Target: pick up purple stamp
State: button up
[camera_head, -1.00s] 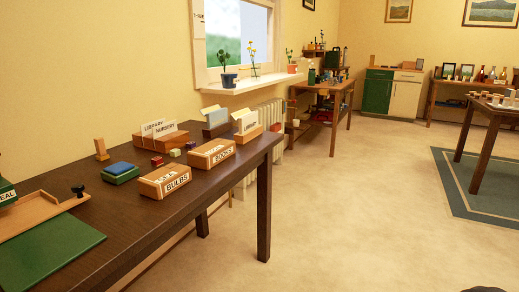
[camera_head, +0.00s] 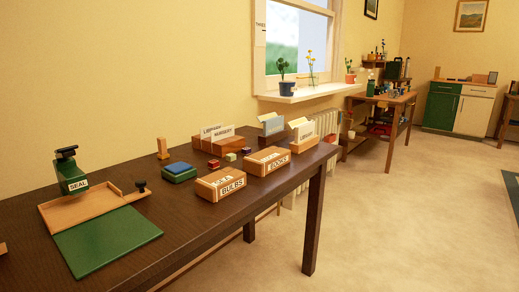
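Several small coloured blocks, possibly the stamps, stand on the dark wooden desk (camera_head: 200,235) between the card boxes and the wooden card rack. One is a dark red block (camera_head: 215,162), one is a pale yellowish block (camera_head: 231,157), and one is a darker, purplish block (camera_head: 246,151). They are too small to tell for sure which is the purple stamp. My gripper is not in view.
Boxes marked BULBS (camera_head: 221,184) and BOOKS (camera_head: 268,161) stand in front of the blocks. A blue-topped green pad (camera_head: 178,173), a SEAL press (camera_head: 72,175), a wooden tray (camera_head: 88,207) and a green mat (camera_head: 105,240) lie left. Floor (camera_head: 400,230) at right is clear.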

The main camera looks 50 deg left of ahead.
aim_at(245, 151)
jog(key=u, duration=0.1)
jog(key=i, duration=1.65)
jog(key=u, duration=1.35)
jog(key=i, duration=0.9)
jog(key=u, duration=1)
